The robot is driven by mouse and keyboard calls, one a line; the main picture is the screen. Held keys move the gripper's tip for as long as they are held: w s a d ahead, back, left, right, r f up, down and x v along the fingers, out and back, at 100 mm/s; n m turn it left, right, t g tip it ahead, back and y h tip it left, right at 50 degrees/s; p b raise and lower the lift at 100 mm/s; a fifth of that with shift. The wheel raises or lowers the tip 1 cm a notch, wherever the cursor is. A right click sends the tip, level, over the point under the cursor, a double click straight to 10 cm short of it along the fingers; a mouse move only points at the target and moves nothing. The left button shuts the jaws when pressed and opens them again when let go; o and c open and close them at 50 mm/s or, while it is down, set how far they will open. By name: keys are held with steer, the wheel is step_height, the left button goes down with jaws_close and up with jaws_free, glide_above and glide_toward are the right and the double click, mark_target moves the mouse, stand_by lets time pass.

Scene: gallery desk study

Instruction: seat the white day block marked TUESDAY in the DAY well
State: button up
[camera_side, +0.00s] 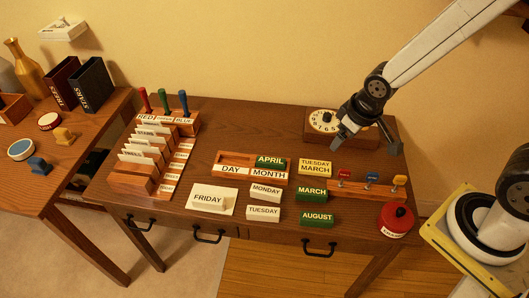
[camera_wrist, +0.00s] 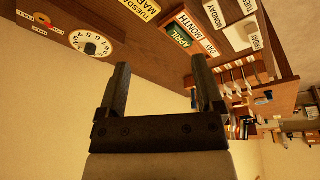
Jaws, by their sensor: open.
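The white TUESDAY block (camera_side: 263,214) lies on the desk in the side view, just in front of the white MONDAY block (camera_side: 265,193). The wooden holder (camera_side: 222,179) behind them is labelled DAY and MONTH. Its DAY well (camera_side: 236,159), on the left, looks empty. The green APRIL block (camera_side: 270,161) sits in the MONTH well on the right. My gripper (camera_side: 367,147) is open and empty, raised at the right near the dial, well away from the TUESDAY block. The wrist view shows both fingers apart (camera_wrist: 161,75) with nothing between them.
A yellow TUESDAY MARCH card (camera_side: 315,168) stands right of the holder. Green MARCH (camera_side: 311,190) and AUGUST (camera_side: 316,217) blocks lie near it. FRIDAY (camera_side: 208,198) is on a white pad at left. A switch rail (camera_side: 360,191), red canister (camera_side: 396,221) and dial box (camera_side: 325,121) occupy the right.

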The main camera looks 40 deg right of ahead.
steer(key=w+a+f+n+y, duration=0.1)
steer(key=w+a+f+n, duration=0.35)
steer(key=a+f, duration=0.25)
steer(key=n+y, duration=0.2)
steer(key=n, duration=0.1)
glide_toward(265, 210)
steer(key=shift+w+f, duration=0.45)
steer(key=shift+s+a+f+y, duration=0.15)
steer(key=shift+a+f+y, duration=0.15)
steer(key=shift+a+f, duration=0.05)
steer(key=shift+x, duration=1.3)
steer(key=shift+d+x, duration=0.2)
steer(key=shift+x, duration=2.35)
steer(key=shift+f, duration=0.3)
